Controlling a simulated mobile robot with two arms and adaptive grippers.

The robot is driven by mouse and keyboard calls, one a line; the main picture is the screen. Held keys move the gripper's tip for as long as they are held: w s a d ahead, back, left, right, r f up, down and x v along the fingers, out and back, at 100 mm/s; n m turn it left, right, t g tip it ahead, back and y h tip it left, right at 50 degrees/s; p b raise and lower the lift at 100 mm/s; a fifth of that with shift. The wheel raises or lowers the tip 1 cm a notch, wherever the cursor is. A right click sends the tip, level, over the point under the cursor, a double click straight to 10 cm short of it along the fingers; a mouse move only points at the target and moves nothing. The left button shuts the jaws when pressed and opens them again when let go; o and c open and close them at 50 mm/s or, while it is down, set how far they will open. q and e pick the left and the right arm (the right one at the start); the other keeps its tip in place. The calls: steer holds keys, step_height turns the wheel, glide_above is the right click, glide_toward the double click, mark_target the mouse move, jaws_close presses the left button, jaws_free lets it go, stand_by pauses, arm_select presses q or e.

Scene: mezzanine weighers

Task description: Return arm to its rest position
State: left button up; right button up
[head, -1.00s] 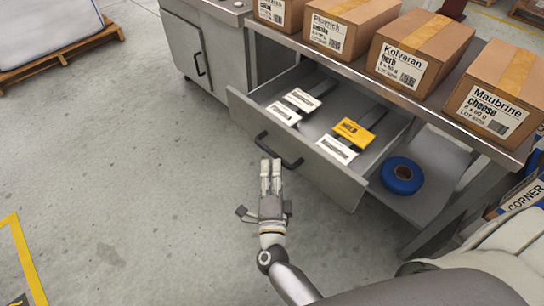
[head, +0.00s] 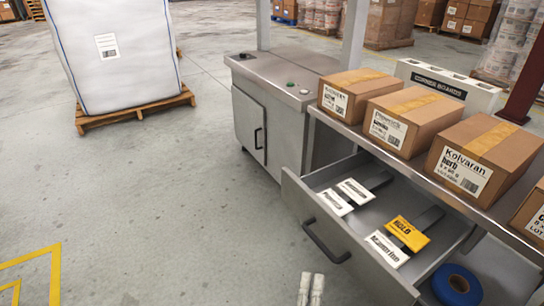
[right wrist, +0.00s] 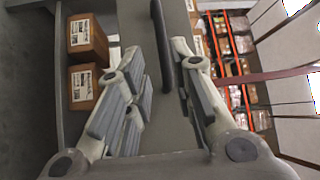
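My right gripper (head: 311,277) shows only by its two fingertips at the bottom edge of the head view, just in front of the open drawer (head: 335,232). In the right wrist view its fingers (right wrist: 160,98) are apart with nothing held between them. The drawer's dark handle (head: 325,242) lies beyond the fingertips, apart from them in the head view; it also shows in the wrist view (right wrist: 161,45). The rest of my right arm is out of the head view. My left gripper is not in view.
The drawer holds white cards (head: 355,191) and a yellow card (head: 407,233). Cartons (head: 395,120) stand on the bench above it. A blue tape roll (head: 457,285) lies on the lower shelf. A white bulk bag (head: 112,50) stands on a pallet. The floor at left is clear.

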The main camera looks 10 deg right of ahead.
steer(key=s+a+f+n+g+y, duration=0.2)
steer(key=a+f+n+g+y, duration=0.15)
steer(key=f+n+y, duration=0.45)
steer(key=s+a+f+n+g+y, duration=0.3)
steer(key=f+n+g, duration=0.2)
steer(key=f+n, duration=0.6)
steer(key=s+d+f+n+g+h, duration=0.4)
steer(key=s+d+f+g, duration=0.4)
steer(key=s+d+f, duration=0.5)
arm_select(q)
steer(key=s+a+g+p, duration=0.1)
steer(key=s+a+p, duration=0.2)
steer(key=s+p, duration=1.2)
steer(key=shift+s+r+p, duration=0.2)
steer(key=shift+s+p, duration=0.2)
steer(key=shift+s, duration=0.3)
arm_select(e)
steer(key=s+d+r, duration=0.1)
steer(key=s+r, duration=0.1)
steer(key=s, duration=1.4)
steer(key=shift+s+d+g, duration=0.2)
steer(key=shift+s+g, duration=0.1)
steer(key=shift+g, duration=0.05)
